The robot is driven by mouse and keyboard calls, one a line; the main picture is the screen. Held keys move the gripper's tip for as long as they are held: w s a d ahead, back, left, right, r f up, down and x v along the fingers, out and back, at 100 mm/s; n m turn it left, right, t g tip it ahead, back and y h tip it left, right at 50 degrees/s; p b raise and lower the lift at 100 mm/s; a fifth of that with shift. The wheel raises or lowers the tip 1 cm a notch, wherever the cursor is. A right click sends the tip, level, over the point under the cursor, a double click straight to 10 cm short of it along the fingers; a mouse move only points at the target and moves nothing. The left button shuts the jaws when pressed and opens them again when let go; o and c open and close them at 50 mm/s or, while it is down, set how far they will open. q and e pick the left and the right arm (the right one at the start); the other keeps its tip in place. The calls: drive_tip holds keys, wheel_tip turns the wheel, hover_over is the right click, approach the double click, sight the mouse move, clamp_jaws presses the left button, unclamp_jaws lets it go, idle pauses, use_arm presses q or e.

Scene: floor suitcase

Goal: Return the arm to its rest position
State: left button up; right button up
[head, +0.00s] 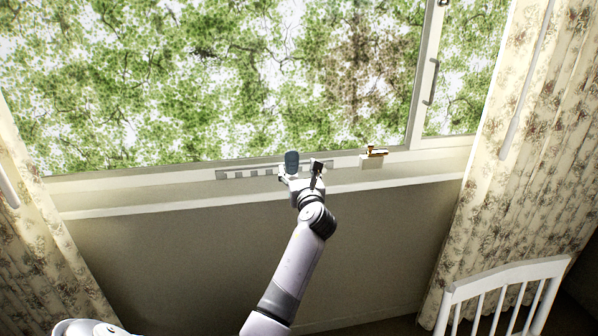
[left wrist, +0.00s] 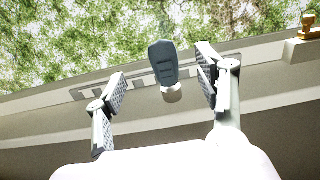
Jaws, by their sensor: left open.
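My left gripper (head: 301,172) reaches to the window sill in the head view. Its fingers are spread with nothing held between them, as the left wrist view (left wrist: 163,82) also shows. A dark grey rounded object (head: 291,159) on a small pale base stands upright on the sill, just beyond the fingers. In the left wrist view this grey object (left wrist: 163,62) appears between the two fingertips, with visible gaps on both sides. My right gripper is not in view.
The window sill (head: 130,208) runs below the large window. A gold-and-brown item (head: 376,151) sits on a pale block to the right. Flowered curtains (head: 545,110) hang at both sides. A white slatted chair back (head: 505,285) stands at the lower right.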

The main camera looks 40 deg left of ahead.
use_arm(q)
drive_tip(key=shift+s+d, duration=0.35)
drive_tip(key=shift+d, duration=0.15)
drive_tip(key=shift+f, duration=0.1)
